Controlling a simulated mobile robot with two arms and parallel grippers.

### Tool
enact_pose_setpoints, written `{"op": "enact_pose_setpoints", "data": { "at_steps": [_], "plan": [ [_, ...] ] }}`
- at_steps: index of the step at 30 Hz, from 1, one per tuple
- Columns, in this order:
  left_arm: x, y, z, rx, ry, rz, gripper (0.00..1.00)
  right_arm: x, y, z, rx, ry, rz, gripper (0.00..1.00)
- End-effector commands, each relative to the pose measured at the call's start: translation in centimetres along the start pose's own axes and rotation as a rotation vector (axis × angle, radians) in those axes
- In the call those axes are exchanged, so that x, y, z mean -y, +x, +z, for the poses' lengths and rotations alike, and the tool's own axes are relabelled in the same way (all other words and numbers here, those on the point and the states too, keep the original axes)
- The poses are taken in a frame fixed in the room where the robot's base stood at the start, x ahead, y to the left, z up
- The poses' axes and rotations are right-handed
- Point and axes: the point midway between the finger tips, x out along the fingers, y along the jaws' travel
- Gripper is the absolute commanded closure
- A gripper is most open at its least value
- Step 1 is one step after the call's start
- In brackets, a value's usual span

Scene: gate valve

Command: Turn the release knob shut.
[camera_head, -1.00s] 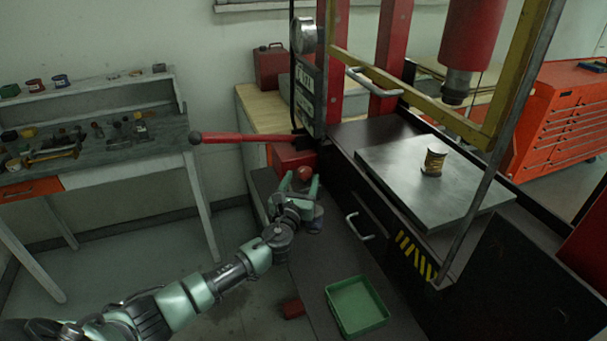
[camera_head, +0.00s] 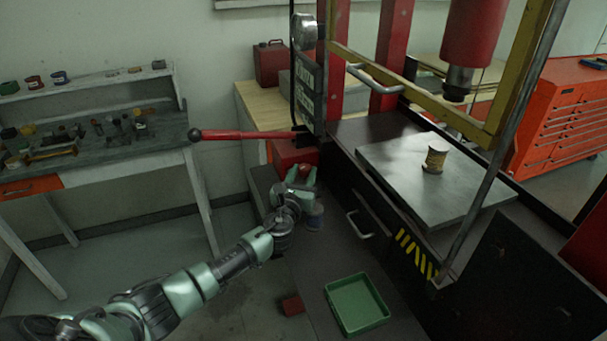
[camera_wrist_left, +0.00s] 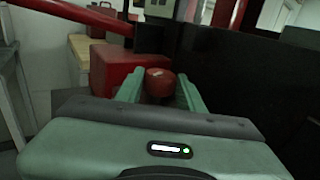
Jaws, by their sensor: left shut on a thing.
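The release knob (camera_wrist_left: 160,83) is a round red knob at the front of a red pump block (camera_wrist_left: 112,68). In the left wrist view it sits between the two green fingers of my left gripper (camera_wrist_left: 160,92), which is shut on it. In the head view, my left gripper (camera_head: 301,176) is at the red block (camera_head: 290,155) below the lever, and its fingers mostly cover the knob (camera_head: 305,170). My right gripper is in neither view.
A red lever (camera_head: 245,135) with a dark ball end sticks out left above my gripper. A small blue-grey can (camera_head: 315,217) stands close beside the gripper. A green tray (camera_head: 357,304) lies in front. The press plate (camera_head: 400,180) holds a small spool (camera_head: 434,159).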

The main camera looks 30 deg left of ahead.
Motion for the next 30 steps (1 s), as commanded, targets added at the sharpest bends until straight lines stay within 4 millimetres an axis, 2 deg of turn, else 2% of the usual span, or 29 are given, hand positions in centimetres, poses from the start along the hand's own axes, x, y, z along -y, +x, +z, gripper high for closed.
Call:
{"op": "enact_pose_setpoints", "data": {
  "at_steps": [8, 21, 30],
  "plan": [
    [-0.5, 0.0, -0.4, 0.001, 0.006, -0.146, 1.0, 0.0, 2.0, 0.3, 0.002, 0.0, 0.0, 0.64],
    [-0.9, 0.2, -0.7, 0.0, 0.002, -0.422, 1.0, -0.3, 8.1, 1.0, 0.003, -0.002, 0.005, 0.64],
    [-0.9, 0.2, -0.3, -0.002, 0.0, -0.499, 1.0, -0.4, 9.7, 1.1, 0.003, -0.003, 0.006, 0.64]
  ]
}}
